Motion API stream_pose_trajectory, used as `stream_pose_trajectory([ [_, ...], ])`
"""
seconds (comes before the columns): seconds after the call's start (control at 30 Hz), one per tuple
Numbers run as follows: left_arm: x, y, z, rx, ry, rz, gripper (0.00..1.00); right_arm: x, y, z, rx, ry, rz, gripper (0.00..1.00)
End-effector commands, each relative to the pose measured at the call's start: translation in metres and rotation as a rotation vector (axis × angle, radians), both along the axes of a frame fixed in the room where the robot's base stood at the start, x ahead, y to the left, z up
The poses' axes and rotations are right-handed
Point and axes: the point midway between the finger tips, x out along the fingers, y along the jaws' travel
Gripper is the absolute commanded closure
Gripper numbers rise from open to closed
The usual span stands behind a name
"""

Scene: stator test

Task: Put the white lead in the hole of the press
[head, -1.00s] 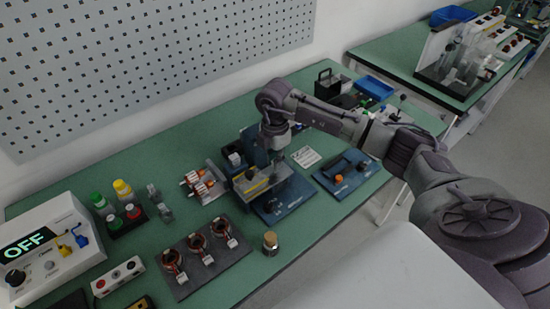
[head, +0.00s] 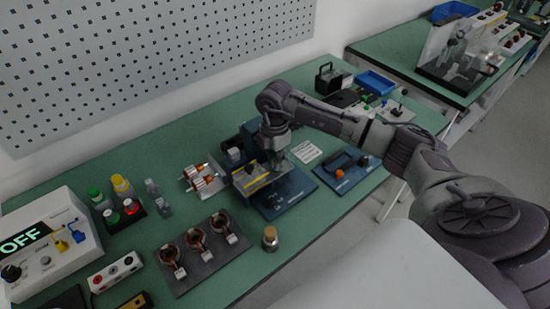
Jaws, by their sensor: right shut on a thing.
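The blue press (head: 249,133) stands near the middle of the table, with a blue base (head: 283,197) in front and a yellow-and-grey part on its front. My right gripper (head: 280,162) points down at the press, above its base. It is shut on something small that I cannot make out. The white lead cannot be told apart here, and the hole of the press is hidden. My left gripper is not in view.
A dark plate with several copper-coloured stators (head: 195,239) lies left of the press. A small corked jar (head: 270,238) stands in front. A blue board with an orange knob (head: 338,172) lies to the right. The OFF control box (head: 55,255) is at far left.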

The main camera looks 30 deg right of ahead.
Motion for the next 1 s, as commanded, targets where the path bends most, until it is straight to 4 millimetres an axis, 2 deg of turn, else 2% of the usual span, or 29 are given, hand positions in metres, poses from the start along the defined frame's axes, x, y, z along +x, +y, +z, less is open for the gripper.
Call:
stream_pose_trajectory([
  [0.27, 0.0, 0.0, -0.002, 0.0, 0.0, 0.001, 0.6, 0.0, 0.0, -0.003, 0.0, 0.0, 0.0, 1.0],
  [0.3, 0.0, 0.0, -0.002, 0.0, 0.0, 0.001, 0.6, 0.0, 0.0, -0.003, 0.0, 0.0, 0.0, 0.81],
  [0.47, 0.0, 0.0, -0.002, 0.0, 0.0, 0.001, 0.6, 0.0, 0.0, -0.003, 0.0, 0.001, 0.0, 0.54],
  [0.8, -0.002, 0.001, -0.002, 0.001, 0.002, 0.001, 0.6, 0.0, 0.0, 0.0, 0.0, 0.0, 0.0, 0.53],
  [0.87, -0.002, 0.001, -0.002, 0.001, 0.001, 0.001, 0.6, 0.0, 0.0, 0.005, 0.0, -0.001, -0.001, 0.53],
  [1.0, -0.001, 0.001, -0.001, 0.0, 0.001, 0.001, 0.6, 0.001, -0.001, 0.028, -0.002, -0.003, 0.0, 0.53],
])
